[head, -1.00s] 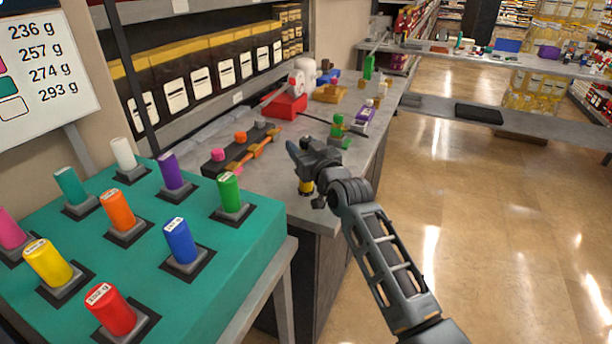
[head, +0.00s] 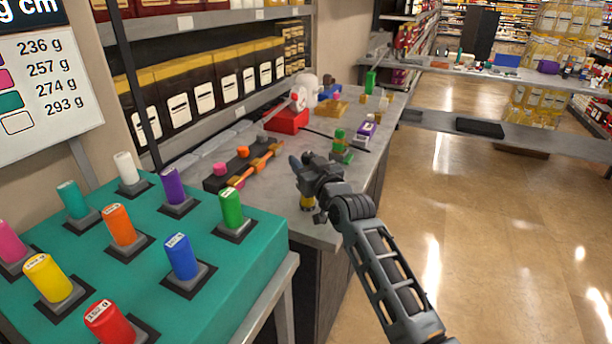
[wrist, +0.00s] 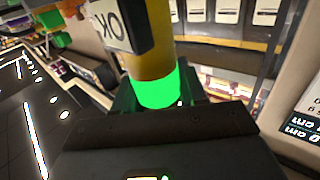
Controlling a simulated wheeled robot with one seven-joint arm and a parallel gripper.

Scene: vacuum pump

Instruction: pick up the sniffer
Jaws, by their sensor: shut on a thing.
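My gripper (head: 308,182) is over the near end of the grey counter (head: 317,232), close to its corner. It is shut on what looks like the sniffer, a yellow cylinder (wrist: 150,64) with a glowing green band and a dark box marked "OK" in the wrist view. In the head view a small yellow part of the sniffer (head: 307,202) shows below the jaws. I cannot tell whether it touches the counter. The fingers hide the rest of it.
A teal table (head: 262,232) with several coloured cylinders stands at the front left. Further along the counter are a dark bar with an orange rod (head: 258,158), a green device (head: 341,147) and a red unit (head: 287,119). Open floor (head: 480,230) lies to the right.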

